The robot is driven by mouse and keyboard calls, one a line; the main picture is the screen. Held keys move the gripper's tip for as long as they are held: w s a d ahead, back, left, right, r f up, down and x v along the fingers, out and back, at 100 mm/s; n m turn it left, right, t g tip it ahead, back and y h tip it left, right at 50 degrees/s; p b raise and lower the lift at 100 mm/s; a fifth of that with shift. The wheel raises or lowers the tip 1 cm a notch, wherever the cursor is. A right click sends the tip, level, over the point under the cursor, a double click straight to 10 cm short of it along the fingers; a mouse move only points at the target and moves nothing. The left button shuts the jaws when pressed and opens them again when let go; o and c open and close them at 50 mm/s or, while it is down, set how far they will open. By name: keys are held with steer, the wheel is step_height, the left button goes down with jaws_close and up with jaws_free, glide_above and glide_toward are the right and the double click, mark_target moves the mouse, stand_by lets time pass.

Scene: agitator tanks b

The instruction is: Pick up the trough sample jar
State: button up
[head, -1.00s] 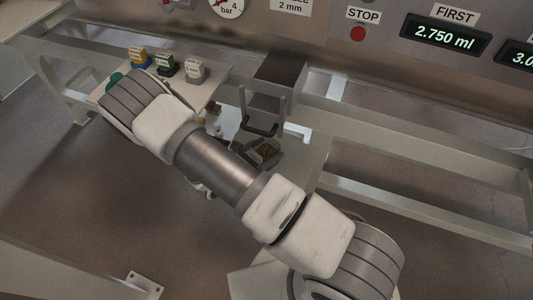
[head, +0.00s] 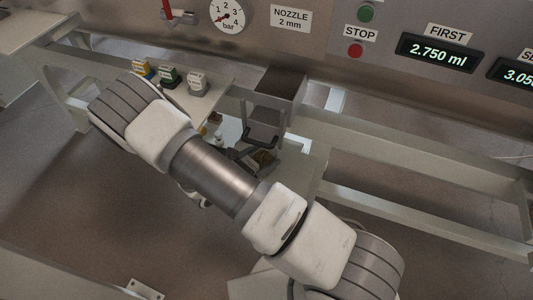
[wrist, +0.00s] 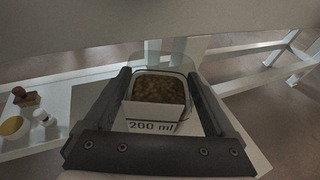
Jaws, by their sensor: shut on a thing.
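The sample jar (wrist: 155,100) is a square, clear-walled container with brown grainy contents and a "200 ml" label. It sits between the two dark fingers of my gripper (wrist: 158,78) in the wrist view, and the gripper is shut on it. In the head view my gripper (head: 247,158) is low behind my forearm, and only a small brown part of the jar (head: 264,160) shows beside it. I cannot tell whether the jar's base touches the pale surface below.
A grey metal box (head: 280,88) with a dark U-shaped bar (head: 262,141) is close above the gripper. Frame rails (head: 400,150) run right.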

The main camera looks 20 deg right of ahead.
steer(key=s+a+p, duration=0.2)
steer(key=s+a, duration=0.6)
steer(key=a, duration=0.5)
steer(key=shift+s+a, duration=0.25)
steer(key=shift+a, duration=0.1)
steer(key=shift+a, duration=0.15)
